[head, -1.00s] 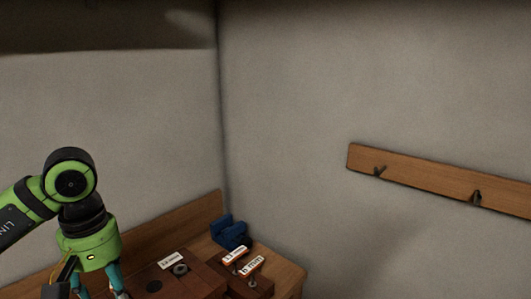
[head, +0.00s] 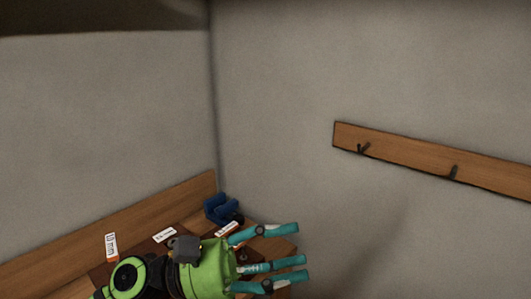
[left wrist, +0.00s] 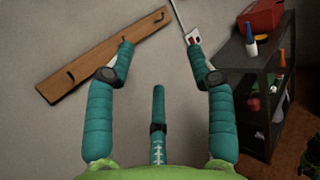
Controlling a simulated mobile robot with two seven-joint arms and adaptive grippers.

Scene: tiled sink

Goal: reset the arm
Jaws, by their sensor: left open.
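My left arm, green and black, comes in at the bottom of the head view. Its gripper (head: 289,259) has teal fingers that point right, spread apart and empty, in front of the wooden bench's right end. In the left wrist view the same gripper (left wrist: 157,70) shows its fingers spread, with nothing between them. My right gripper is in neither view.
A wooden hook rail (head: 420,160) is on the right wall. The left wrist view shows a dark shelf (left wrist: 262,75) with a red box (left wrist: 263,15) on top.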

